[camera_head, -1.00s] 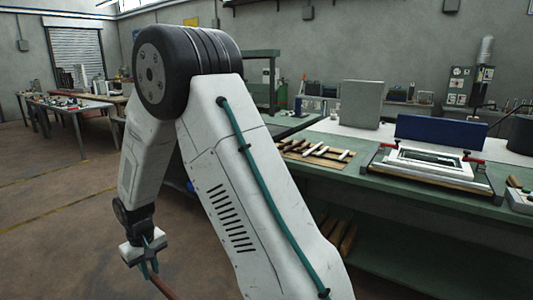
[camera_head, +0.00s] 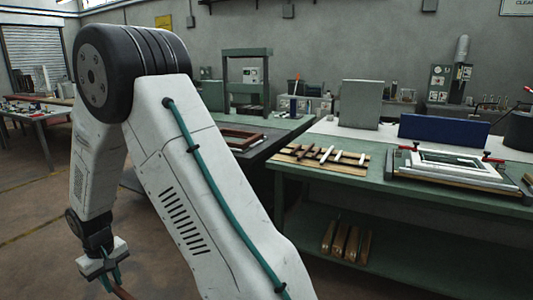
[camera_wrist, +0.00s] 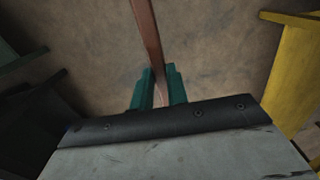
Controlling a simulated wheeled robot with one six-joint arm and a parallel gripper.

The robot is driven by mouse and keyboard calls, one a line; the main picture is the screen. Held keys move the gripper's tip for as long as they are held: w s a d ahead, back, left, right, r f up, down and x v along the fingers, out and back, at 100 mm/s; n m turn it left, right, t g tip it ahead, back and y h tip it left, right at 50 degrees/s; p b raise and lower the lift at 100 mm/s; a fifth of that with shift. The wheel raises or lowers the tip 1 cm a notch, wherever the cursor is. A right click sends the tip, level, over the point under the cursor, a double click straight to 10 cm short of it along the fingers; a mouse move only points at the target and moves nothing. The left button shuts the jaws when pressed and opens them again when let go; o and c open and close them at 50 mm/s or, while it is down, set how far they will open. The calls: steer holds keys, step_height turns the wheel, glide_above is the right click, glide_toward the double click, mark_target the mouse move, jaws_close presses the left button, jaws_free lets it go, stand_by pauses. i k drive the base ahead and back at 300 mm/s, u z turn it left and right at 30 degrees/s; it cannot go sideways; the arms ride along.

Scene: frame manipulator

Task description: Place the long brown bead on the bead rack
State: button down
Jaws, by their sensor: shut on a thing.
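My gripper (camera_head: 112,282) is at the lower left of the head view, low over the floor and left of the green workbench. Its teal fingers (camera_wrist: 159,88) are shut on the long brown bead (camera_wrist: 147,35), a thin reddish-brown strip. In the wrist view the bead runs from between the fingers up past the top edge. In the head view only a short piece of the bead (camera_head: 124,293) shows at the bottom edge. A low wooden rack (camera_head: 293,158) with several light and dark strips lies on the workbench, far from my gripper; it looks like the bead rack.
The green workbench (camera_head: 400,187) also bears a clamped white frame (camera_head: 455,160) at the right. Several brown pieces (camera_head: 347,240) lie on its lower shelf. A second bench with a press (camera_head: 247,85) stands behind. A yellow part (camera_wrist: 295,80) is at the right in the wrist view.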

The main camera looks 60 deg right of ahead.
mark_target(286, 149)
steer(key=i, duration=1.2)
steer(key=z, duration=1.4)
